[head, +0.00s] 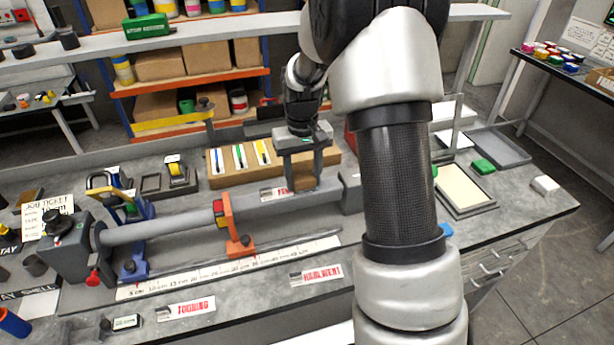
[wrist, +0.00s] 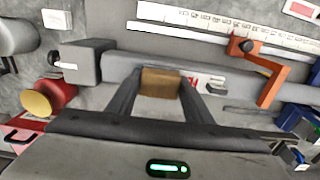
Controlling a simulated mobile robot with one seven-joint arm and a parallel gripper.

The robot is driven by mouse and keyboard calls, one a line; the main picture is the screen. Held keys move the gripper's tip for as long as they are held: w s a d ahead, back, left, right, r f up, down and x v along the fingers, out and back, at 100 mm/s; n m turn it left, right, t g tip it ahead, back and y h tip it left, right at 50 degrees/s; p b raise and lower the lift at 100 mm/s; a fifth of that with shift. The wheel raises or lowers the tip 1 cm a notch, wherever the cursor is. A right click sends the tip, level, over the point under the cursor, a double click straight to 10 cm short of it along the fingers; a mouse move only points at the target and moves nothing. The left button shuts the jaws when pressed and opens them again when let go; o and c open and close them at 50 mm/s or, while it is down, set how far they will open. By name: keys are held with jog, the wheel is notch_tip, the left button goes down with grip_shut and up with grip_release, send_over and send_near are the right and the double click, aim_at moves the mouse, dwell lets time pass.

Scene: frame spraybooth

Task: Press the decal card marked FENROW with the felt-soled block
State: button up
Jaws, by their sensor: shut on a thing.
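My gripper (head: 303,172) is shut on a tan-brown block (head: 304,184), over the right part of the long grey tube (head: 180,222). In the wrist view the block (wrist: 160,84) sits between the two fingers, above the tube (wrist: 225,85). Its felt sole is hidden, and I cannot tell whether it touches the tube. A white card with red letters (head: 273,194) lies on the tube just left of the block. Its visible letters look like the start of FENROW; the gripper and block hide the rest. The card (wrist: 215,82) also shows beside a finger in the wrist view.
An orange bracket (head: 232,226) stands at the tube, left of the gripper. Cards marked TOURING (head: 186,309) and HARLWENT (head: 316,275) lie in front, near a white ruler (head: 190,275). A wooden block with colored tools (head: 222,178) stands behind. A tray (head: 463,190) is at right.

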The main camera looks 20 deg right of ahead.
jog(key=shift+a, duration=1.15)
jog(key=shift+d+f, duration=0.15)
jog(key=shift+d, duration=1.7)
jog(key=shift+r+p, duration=2.35)
jog(key=shift+r, duration=1.25)
